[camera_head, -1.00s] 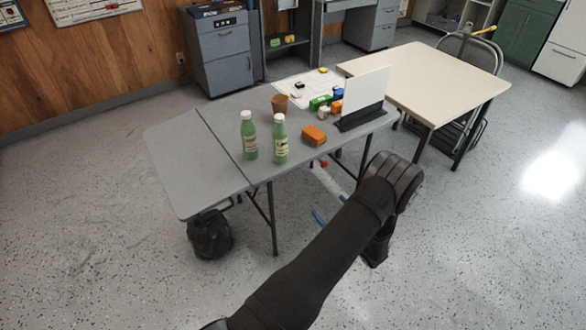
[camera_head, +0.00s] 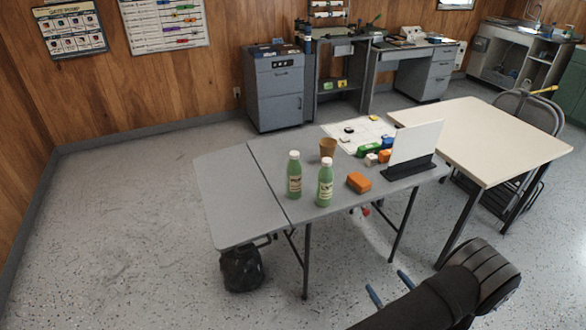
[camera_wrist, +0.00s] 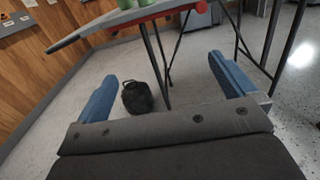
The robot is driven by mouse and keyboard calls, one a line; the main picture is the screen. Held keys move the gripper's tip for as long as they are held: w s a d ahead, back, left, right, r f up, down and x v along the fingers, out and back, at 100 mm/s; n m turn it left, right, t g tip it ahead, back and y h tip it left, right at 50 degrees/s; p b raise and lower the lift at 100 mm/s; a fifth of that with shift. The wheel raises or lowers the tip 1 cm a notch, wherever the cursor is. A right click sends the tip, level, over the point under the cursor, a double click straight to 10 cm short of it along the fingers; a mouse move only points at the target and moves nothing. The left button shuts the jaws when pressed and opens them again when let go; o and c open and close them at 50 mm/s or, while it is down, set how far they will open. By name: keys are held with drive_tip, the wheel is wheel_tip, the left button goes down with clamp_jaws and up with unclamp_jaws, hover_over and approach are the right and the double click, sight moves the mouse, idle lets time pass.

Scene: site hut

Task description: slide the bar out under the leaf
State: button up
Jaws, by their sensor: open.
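The leaf (camera_head: 238,200) is the grey left section of the folding table, out to the side along a seam; I cannot tell if it is quite level. In the wrist view the leaf (camera_wrist: 85,36) shows edge-on at upper left. A red bar-like part (camera_wrist: 150,16) runs under the table edge there; I cannot tell whether it is the task's bar. A small red spot (camera_head: 366,211) shows under the table in the head view. My gripper (camera_head: 389,283) is open and empty, in front of and below the tabletop, its blue fingers (camera_wrist: 162,67) wide apart and touching nothing.
On the table stand two green bottles (camera_head: 325,183), a brown cup (camera_head: 328,148), an orange block (camera_head: 359,182) and a white panel (camera_head: 416,144). A black bag (camera_head: 242,269) is under the leaf. Thin table legs (camera_head: 306,262) stand near my gripper. A cream table (camera_head: 485,140) is at right.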

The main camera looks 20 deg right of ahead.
drive_tip(key=c, duration=1.1)
drive_tip(key=g, duration=0.5)
approach(368, 213)
drive_tip(key=shift+t, duration=0.3)
drive_tip(key=x, duration=0.7)
drive_tip(key=shift+w+a+f, duration=0.1)
drive_tip(key=shift+w+f, duration=0.05)
drive_tip(key=shift+f, duration=0.05)
drive_tip(key=shift+w+f, duration=0.25)
drive_tip(key=shift+w, duration=0.4)
drive_tip(key=shift+c, duration=0.4)
clamp_jaws()
